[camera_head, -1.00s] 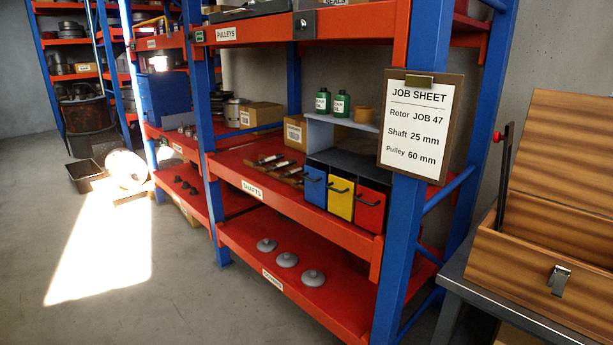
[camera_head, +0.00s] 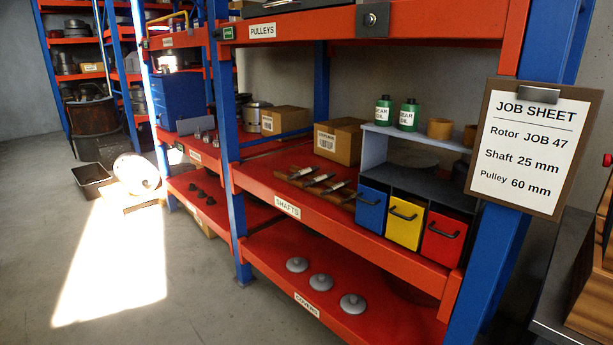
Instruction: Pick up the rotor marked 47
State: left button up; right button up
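No rotor with a readable 47 mark shows in the head view. The job sheet (camera_head: 525,147) on the rack post at the right reads "Rotor JOB 47", "Shaft 25 mm" and "Pulley 60 mm". Several shafts (camera_head: 318,179) lie on a rest on the middle shelf labelled SHAFTS. Three grey domed parts (camera_head: 320,282) sit on the bottom shelf. Metal drum-like parts on the far shelves are too small to identify. Neither of my grippers is in view.
The red shelf rack (camera_head: 290,209) with blue posts fills the middle and right. Blue, yellow and red drawers (camera_head: 403,217) stand on its middle shelf. A wooden case (camera_head: 592,285) is at the right edge. A dark bin (camera_head: 92,180) stands at the far left. The floor (camera_head: 60,260) at left is clear.

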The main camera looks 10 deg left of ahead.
aim_at(216, 144)
jog(key=i+j, duration=0.25)
jog(key=j, duration=0.25)
jog(key=i+j, duration=0.3)
jog(key=j, duration=0.2)
jog(key=i+j+u, duration=0.1)
jog(key=i+j, duration=0.15)
jog(key=j, duration=0.3)
jog(key=i+j, duration=0.3)
jog(key=j, duration=0.15)
jog(key=i+j, duration=0.3)
jog(key=j, duration=0.2)
jog(key=i+j, duration=0.3)
jog(key=j, duration=0.2)
jog(key=i+j+u, duration=0.1)
jog(key=i+j, duration=0.2)
jog(key=j, duration=0.2)
